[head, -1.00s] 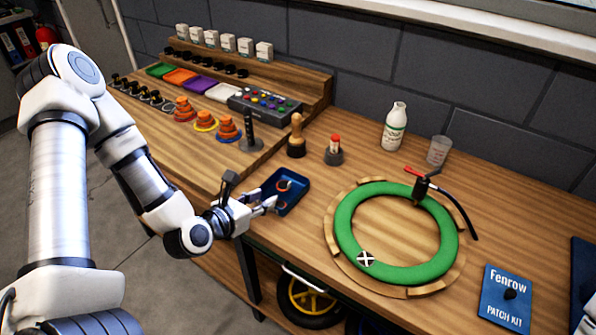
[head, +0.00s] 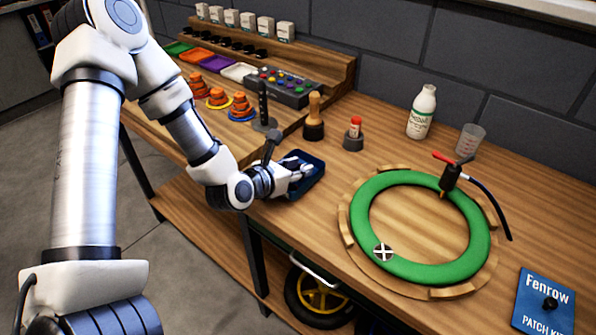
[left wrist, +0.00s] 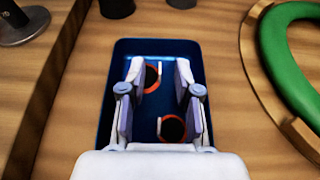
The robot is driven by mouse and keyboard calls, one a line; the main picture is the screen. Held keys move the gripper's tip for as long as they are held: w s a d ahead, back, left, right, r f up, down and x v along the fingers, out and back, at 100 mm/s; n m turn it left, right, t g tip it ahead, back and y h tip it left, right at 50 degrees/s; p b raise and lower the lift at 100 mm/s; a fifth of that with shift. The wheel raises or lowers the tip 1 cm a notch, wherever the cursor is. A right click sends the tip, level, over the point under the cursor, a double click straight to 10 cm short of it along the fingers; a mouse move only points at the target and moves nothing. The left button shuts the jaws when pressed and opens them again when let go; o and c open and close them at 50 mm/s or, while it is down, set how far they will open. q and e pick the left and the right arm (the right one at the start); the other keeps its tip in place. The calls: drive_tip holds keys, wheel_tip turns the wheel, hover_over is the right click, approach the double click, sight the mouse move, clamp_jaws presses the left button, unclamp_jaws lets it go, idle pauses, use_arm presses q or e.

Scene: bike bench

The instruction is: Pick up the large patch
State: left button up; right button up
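A dark blue tray (head: 311,187) sits near the bench's front edge, left of the green tube (head: 468,262). In the left wrist view two round black patches with orange rims lie in the tray (left wrist: 158,47): a far patch (left wrist: 152,78) and a near patch (left wrist: 172,129). Fingers partly cover both, and I cannot tell which is larger. My left gripper (head: 303,170) is over the tray; in the left wrist view the gripper (left wrist: 160,78) has its fingers apart, with the far patch between the tips. I cannot tell whether it touches. My right gripper is out of view.
The green tube lies in a wooden ring right of the tray and bears a white cross mark (head: 383,252). A wooden-handled tool (head: 314,115), a red-capped holder (head: 353,133) and a white bottle (head: 422,111) stand behind. A patch kit (head: 543,303) lies at right.

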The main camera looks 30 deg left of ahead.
use_arm(q)
drive_tip(key=shift+w+d+f, duration=0.1)
drive_tip(key=shift+w+f, duration=0.2)
drive_tip(key=shift+w, duration=0.25)
drive_tip(key=shift+s+r, duration=0.1)
drive_tip(key=shift+s, duration=0.05)
drive_tip(key=c, duration=0.3)
clamp_jaws()
